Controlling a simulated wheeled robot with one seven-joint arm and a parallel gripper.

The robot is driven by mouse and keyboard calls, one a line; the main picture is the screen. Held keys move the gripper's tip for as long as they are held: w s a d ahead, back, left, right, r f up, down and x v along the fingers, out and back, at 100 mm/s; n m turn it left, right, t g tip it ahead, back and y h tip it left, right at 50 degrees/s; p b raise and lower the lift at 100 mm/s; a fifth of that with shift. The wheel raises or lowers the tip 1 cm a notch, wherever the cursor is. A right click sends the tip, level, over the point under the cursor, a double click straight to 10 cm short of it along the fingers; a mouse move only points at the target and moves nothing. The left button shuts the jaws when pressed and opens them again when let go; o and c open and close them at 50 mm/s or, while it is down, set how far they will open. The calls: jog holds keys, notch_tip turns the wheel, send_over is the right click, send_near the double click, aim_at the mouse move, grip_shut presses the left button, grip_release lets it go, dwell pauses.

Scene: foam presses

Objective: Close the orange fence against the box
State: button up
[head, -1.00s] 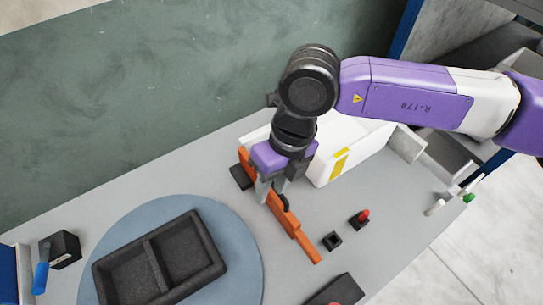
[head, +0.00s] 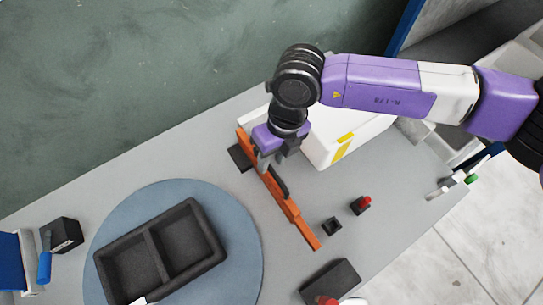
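The orange fence (head: 294,214) is a long narrow bar lying diagonally on the grey table, with a dark handle-like piece (head: 279,186) on it. The white box (head: 318,150) with yellow marks stands to the right of the fence. A strip of bare table shows between them at the near part; my wrist hides the far part. My gripper (head: 264,164) points down at the fence's far half, just beyond the dark piece. Its fingertips overlap the fence in view; I cannot tell whether they touch it or how wide they are apart.
A black two-compartment tray (head: 148,239) sits on a blue round plate (head: 240,240) at left. A small black block with a red button (head: 363,203), a small black socket (head: 331,226) and a dark block (head: 332,280) lie right of the fence's near end.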

jog(key=shift+s+f, duration=0.1)
jog(key=shift+f, duration=0.35)
jog(key=shift+c, duration=0.4)
grip_shut()
dwell(0.8)
